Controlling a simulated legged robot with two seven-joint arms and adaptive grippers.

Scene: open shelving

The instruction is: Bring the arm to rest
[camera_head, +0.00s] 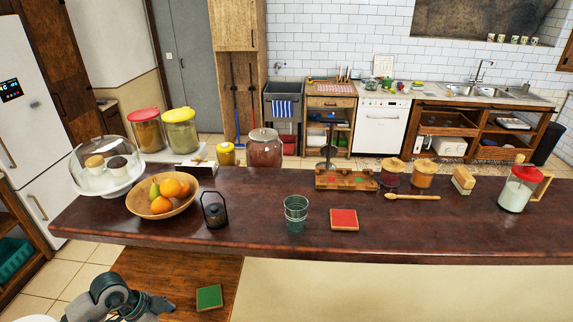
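My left arm comes in at the bottom left, low over a wooden surface (190,268) below the counter. Its dark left gripper (158,304) points right and is apart from a small green square block (209,297) lying on that surface. The gripper is small and partly hidden by the arm, so I cannot tell whether its fingers are open or shut. I see nothing clearly held in it. My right arm and gripper are not in view.
The dark counter (260,244) stands just beyond my arm. On it are a fruit bowl (143,205), a small lantern (214,214), a green glass (296,215), a red square block (344,219) and a wooden spoon (410,196). Tiled floor (70,268) shows at left.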

